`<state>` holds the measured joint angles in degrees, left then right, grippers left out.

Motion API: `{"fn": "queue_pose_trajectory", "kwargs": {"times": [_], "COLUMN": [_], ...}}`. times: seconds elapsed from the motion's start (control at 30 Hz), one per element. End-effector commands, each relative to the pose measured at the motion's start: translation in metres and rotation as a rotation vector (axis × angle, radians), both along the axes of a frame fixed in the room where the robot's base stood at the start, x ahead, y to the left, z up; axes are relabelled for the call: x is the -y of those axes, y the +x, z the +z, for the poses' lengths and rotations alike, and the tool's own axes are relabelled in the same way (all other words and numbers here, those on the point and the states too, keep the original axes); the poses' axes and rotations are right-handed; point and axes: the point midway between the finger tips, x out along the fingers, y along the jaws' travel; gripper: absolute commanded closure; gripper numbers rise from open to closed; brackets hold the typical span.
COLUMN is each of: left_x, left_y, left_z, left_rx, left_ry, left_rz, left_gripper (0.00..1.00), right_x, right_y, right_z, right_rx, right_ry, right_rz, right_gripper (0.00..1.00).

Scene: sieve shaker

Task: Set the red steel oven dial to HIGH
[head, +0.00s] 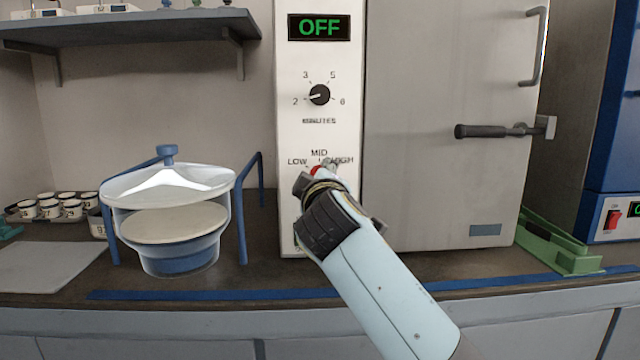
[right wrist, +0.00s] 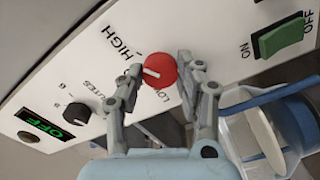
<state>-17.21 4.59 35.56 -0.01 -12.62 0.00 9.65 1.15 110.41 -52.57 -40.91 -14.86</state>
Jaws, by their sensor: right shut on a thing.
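The red dial (head: 316,169) sits on the white control panel of the steel oven, below the labels LOW, MID and HIGH. In the right wrist view, the dial (right wrist: 161,68) shows a white pointer line. The line points left in that view, to the side between the LOW and HIGH labels, where a finger hides the MID label. My right gripper (right wrist: 158,72) is shut on the dial, with one finger on each side. In the head view, my right gripper (head: 320,183) covers most of the dial. My left gripper is not in view.
A black minutes knob (head: 319,95) and a display reading OFF (head: 319,27) are above the dial. A green ON/OFF switch (right wrist: 281,38) is also on the panel. The oven door handle (head: 490,131) juts out right.

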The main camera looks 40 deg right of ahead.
Motion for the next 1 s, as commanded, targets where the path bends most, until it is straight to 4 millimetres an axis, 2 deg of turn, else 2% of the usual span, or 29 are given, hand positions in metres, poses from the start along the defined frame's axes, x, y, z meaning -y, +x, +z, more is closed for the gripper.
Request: {"fn": "queue_pose_trajectory", "kwargs": {"times": [0.03, 0.57, 0.6, 0.7, 0.77, 1.0], "left_x": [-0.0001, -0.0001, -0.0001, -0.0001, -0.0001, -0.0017], "left_y": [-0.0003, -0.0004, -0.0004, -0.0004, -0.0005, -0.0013], "left_z": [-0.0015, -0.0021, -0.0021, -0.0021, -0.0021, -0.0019], "left_rx": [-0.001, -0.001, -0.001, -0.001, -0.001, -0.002], "left_ry": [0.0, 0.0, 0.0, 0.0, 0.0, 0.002], "left_rz": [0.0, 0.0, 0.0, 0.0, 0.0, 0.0], "left_gripper": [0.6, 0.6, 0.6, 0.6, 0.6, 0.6], "right_x": [0.0002, 0.0, 0.0, 0.0, 0.0, -0.0004], "right_y": [-0.0007, -0.0007, -0.0007, -0.0006, -0.0005, -0.0009], "right_z": [-0.0049, -0.005, -0.005, -0.0042, -0.0035, -0.0019], "right_rx": [-0.004, 0.006, 0.005, 0.007, 0.009, 0.012], "right_ry": [0.012, 0.031, 0.031, 0.029, 0.029, 0.027], "right_rz": [-0.002, -0.002, -0.003, -0.002, -0.001, -0.001], "right_gripper": [0.97, 0.97, 0.6, 0.46, 0.41, 0.41]}}
